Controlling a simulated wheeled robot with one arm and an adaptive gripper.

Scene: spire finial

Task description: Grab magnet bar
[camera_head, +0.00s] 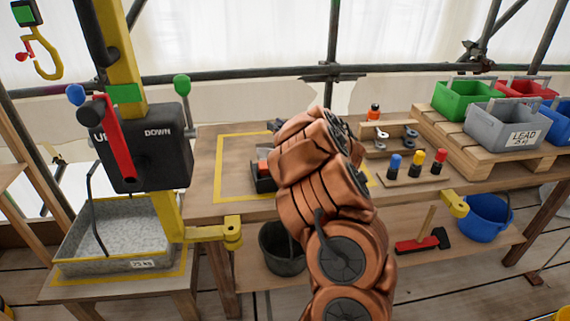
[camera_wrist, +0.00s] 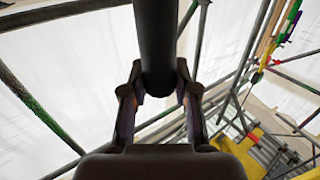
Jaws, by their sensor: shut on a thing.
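In the wrist view, a dark round bar (camera_wrist: 158,45), which looks like the magnet bar, runs from the top edge down between my fingers. My gripper (camera_wrist: 159,92) is shut on it, with one finger on each side near its lower end. The bar's far end is out of the picture. In the head view my copper-coloured arm hides the gripper, and I cannot make out the bar there.
The wooden workbench (camera_head: 207,185) holds a small black-and-red item (camera_head: 263,178) inside a yellow outline. Coloured pegs (camera_head: 417,163) and bins (camera_head: 495,122) stand right. A lever box (camera_head: 140,150) on a yellow post stands left. Scaffold pipes (camera_head: 250,75) run behind.

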